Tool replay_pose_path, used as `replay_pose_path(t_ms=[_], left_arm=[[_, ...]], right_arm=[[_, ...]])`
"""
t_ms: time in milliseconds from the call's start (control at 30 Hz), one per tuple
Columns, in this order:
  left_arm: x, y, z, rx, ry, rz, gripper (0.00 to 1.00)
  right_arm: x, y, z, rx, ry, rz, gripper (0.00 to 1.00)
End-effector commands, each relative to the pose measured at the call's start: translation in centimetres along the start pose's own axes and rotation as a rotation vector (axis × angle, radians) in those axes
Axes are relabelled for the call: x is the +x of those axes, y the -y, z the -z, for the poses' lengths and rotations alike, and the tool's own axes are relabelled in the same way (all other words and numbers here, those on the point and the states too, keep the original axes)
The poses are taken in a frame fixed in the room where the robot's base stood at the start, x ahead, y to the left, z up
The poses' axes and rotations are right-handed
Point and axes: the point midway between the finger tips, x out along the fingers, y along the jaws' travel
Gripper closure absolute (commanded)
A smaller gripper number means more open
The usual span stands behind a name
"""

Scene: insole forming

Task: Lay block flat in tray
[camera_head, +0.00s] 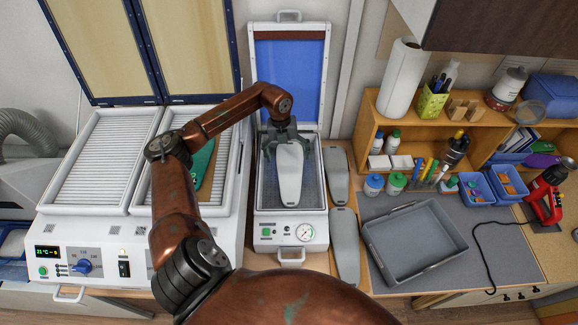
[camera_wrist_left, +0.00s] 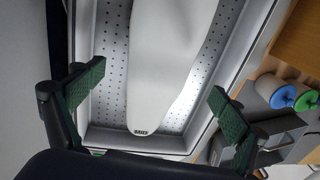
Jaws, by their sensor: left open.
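The white, sole-shaped block (camera_head: 290,178) is in the perforated metal tray (camera_head: 262,199) of the small press, its length running front to back. In the left wrist view the block (camera_wrist_left: 168,50) shows above the dotted floor of the tray (camera_wrist_left: 110,139), its near rounded end inside the rim. It appears to lie flat there, without visible tilt. My left gripper (camera_head: 287,149) is above the far part of the block. Its green fingers (camera_wrist_left: 160,98) are spread wide, one on each side, apart from the block. My right gripper is not in view.
The press's blue-lined lid (camera_head: 291,75) stands open behind the tray. A white heater (camera_head: 100,195) with a raised lid is at left. Grey sole shapes (camera_head: 345,245) lie close on the right, then an empty grey bin (camera_head: 412,240). Wooden shelves (camera_head: 430,125) hold bottles.

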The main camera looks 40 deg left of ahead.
Motion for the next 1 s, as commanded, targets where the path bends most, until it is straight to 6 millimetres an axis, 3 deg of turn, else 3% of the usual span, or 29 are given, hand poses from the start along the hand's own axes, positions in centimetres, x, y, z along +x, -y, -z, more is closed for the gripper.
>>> replay_pose_path(t_ms=[100, 300, 800, 1000], left_arm=[[-2.4, 0.0, -0.1, 0.000, 0.004, 0.001, 0.08], [-5.2, 0.0, -0.1, -0.001, 0.002, -0.001, 0.08], [-6.3, 0.1, 0.0, 0.014, 0.000, 0.000, 0.08], [-8.8, 0.6, 0.5, 0.281, 0.006, -0.008, 0.08]], right_arm=[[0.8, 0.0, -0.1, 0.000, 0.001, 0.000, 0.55], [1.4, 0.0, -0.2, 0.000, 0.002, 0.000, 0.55], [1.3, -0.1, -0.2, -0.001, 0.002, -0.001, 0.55], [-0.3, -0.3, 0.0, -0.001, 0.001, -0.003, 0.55]])
